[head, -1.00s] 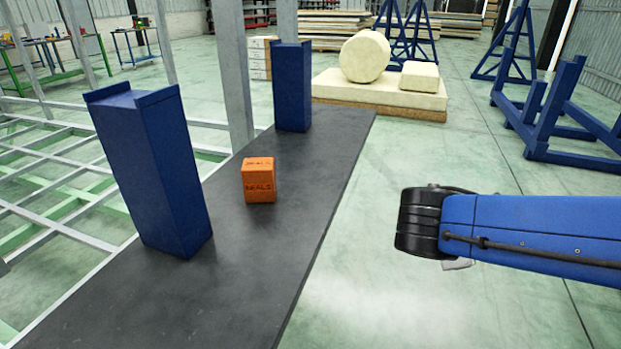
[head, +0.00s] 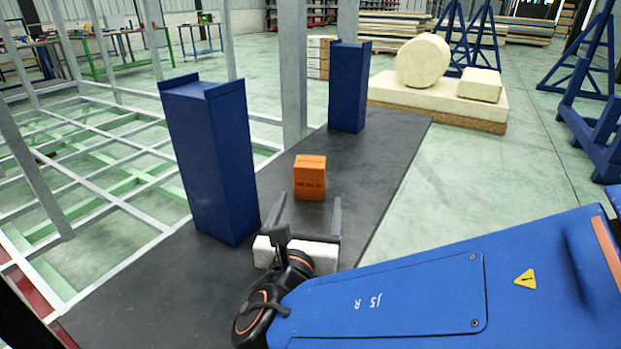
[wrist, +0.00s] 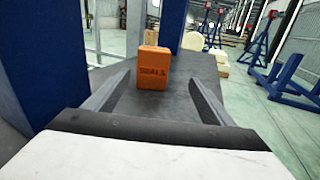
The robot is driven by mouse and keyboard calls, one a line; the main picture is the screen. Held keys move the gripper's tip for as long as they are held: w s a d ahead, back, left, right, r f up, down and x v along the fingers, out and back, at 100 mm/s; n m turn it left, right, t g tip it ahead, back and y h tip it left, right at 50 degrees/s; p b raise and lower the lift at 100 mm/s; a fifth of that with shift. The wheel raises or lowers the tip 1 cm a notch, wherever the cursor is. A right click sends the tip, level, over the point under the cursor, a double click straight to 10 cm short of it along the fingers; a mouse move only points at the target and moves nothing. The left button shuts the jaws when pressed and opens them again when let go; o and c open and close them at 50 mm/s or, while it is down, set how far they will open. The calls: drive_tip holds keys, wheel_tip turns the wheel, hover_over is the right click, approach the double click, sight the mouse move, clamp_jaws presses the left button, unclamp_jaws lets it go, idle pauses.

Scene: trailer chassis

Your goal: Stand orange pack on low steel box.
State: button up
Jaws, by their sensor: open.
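The orange pack (head: 310,178), with dark lettering on its front, stands upright on a dark grey surface (head: 375,165). It also shows in the wrist view (wrist: 153,68), ahead of my gripper and between the lines of its two fingers. My gripper (head: 307,205) is open and empty, on the near side of the pack and apart from it. In the wrist view its fingers (wrist: 155,90) are spread wide. I cannot make out a low steel box for certain in these frames.
A tall blue box post (head: 212,160) stands close left of my gripper and the pack. A second blue post (head: 349,88) stands behind the pack. Grey steel frame bars (head: 295,75) rise at the back left. The dark surface right of the pack is clear.

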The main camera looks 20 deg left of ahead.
sight(312, 165)
drive_tip(key=shift+s+a, duration=0.35)
drive_tip(key=shift+a, duration=0.1)
drive_tip(key=shift+w+a, duration=0.15)
drive_tip(key=x, duration=1.7)
drive_tip(key=shift+a, duration=0.1)
drive_tip(key=shift+r, duration=0.1)
drive_tip(key=c, duration=1.4)
